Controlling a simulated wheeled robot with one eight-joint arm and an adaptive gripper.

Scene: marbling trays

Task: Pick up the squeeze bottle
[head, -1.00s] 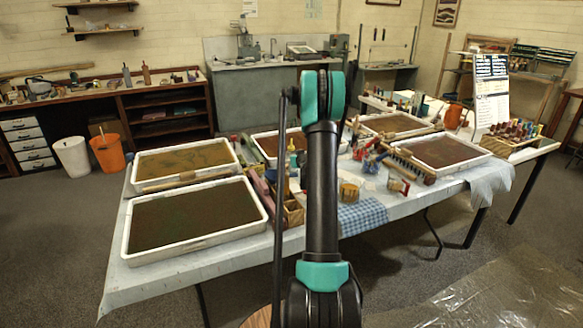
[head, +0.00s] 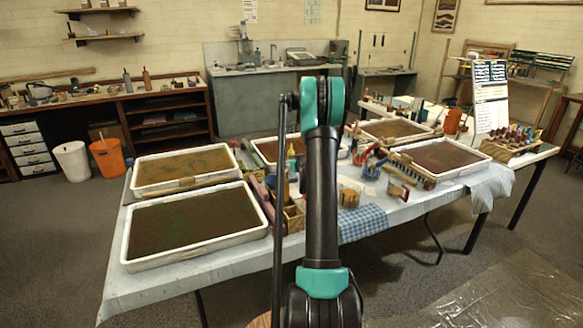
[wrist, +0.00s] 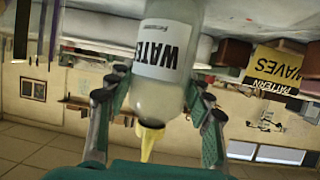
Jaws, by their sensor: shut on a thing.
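The squeeze bottle (wrist: 158,98) shows large in the wrist view. It is pale and translucent, with a white label lettered WATER and a yellow nozzle. My gripper (wrist: 160,80) is shut on it, one finger on each side near the shoulder below the nozzle. The wrist picture is upside down, so the bottle stands roughly upright. Its base is cut off by the frame top. In the head view my arm hides the gripper. A bottle with a yellow tip (head: 291,161) shows left of the arm; I cannot tell whether it is the held one.
Shallow white trays of brown liquid, two at left (head: 245,228) (head: 236,165), stand on a covered table (head: 150,287). A yellow PATTERN WAVES card (wrist: 275,73) shows in the wrist view.

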